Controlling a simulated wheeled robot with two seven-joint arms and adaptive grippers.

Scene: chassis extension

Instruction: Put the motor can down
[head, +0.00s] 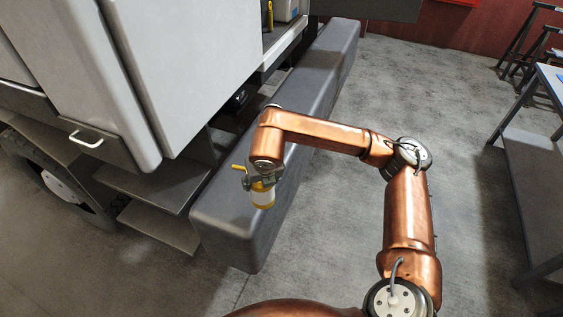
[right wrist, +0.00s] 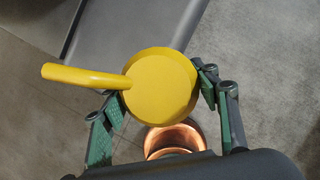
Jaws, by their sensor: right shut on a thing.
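The motor can (head: 263,196) is yellow with a pale band and a yellow spout sticking out to the left. In the head view it is over the near end of the long dark grey beam (head: 225,222). I cannot tell whether its base touches the beam. My right gripper (head: 262,183) is shut on the can from above. In the right wrist view the can's round yellow top (right wrist: 160,87) lies between the two green-padded fingers, with the spout pointing left. My left gripper is not in view.
A light grey truck cabinet (head: 180,60) with a handle stands left of the beam, with dark steps (head: 150,185) below it. A table (head: 545,150) stands at the right. The concrete floor (head: 460,90) between is clear.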

